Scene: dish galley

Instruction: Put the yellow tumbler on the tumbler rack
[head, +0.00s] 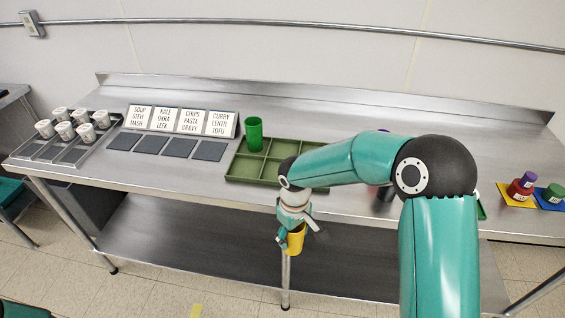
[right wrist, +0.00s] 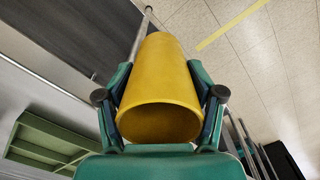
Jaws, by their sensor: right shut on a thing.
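The yellow tumbler (head: 296,238) is held by my right gripper (head: 294,228) in front of the table's front edge. In the right wrist view the tumbler (right wrist: 160,85) sits between the two fingers, with its open mouth toward the camera. My right gripper is shut on it. The green compartment tray (head: 250,168), which looks like the tumbler rack, lies on the table behind the gripper. A green tumbler (head: 253,134) stands upright in its back left compartment. The tray's right part is hidden by my right arm. My left gripper is not in view.
Several white cups (head: 66,130) stand in a grey rack at the left. At the right, a red and purple stack (head: 520,188) stands on a yellow mat. The steel table is clear behind the tray.

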